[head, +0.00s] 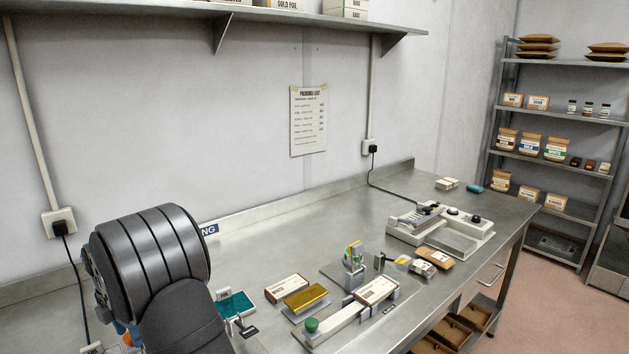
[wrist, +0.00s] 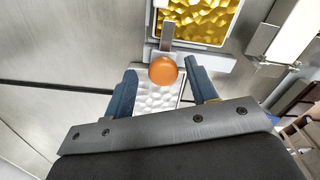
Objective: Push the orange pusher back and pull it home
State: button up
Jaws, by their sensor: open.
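The orange pusher (wrist: 163,70) shows in the wrist view as a round orange knob on a flat metal bar (wrist: 167,36). The bar runs up toward a metal-framed tray of gold, bumpy pieces (wrist: 206,15). My gripper (wrist: 162,66) is open, with one blue finger on each side of the knob. A gap shows between the knob and each finger, so it is not gripped. A white bumpy surface (wrist: 157,100) lies below the knob, between the fingers. In the head view my arm hides most of this spot; a small orange patch (head: 127,340) shows beside it.
On the steel bench (head: 330,215) stand a teal tray (head: 236,305), a gold block (head: 306,298), a green-knobbed fixture (head: 312,325) and a white machine (head: 440,228). A wall shelf (head: 270,16) hangs above. The bench's back middle is clear.

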dwell(0.5)
jog(key=s+d+r+n+t+y, duration=0.1)
jog(key=s+d+r+n+t, duration=0.1)
jog(key=s+r+n, duration=0.45)
jog(key=s+d+r+n+t+y, duration=0.1)
jog(key=r+n+t, duration=0.15)
jog(key=r, duration=0.75)
jog(key=x, duration=1.7)
jog(key=shift+d+f, duration=0.25)
jog(key=shift+f, duration=0.2)
grip_shut()
jog(key=s+d, duration=0.5)
jog(key=s, duration=0.1)
jog(key=shift+d+r, duration=0.1)
jog(key=shift+d, duration=0.3)
jog(key=shift+s+d+g, duration=0.1)
jog(key=shift+d+g, duration=0.1)
jog(key=shift+g, duration=0.05)
